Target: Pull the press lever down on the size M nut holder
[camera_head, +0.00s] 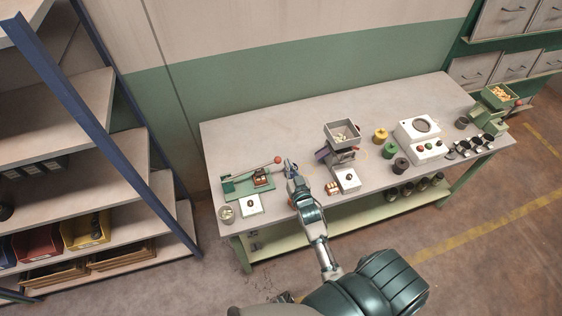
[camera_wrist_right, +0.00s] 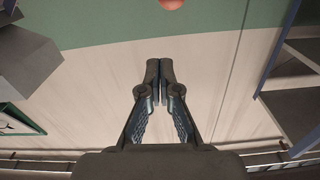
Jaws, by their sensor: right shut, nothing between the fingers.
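A green press (camera_head: 236,186) stands at the left end of the bench. Its long lever rises slightly to a red ball knob (camera_head: 277,160). A grey hopper (camera_head: 341,131) with nuts stands mid-bench, and a green hopper (camera_head: 497,94) with a red knob is at the far right. No size M marking is readable. My right gripper (camera_head: 288,163) is just right of the press knob. My left gripper is out of view.
A blue-framed shelf (camera_head: 75,105) stands left. The bench's back left is clear.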

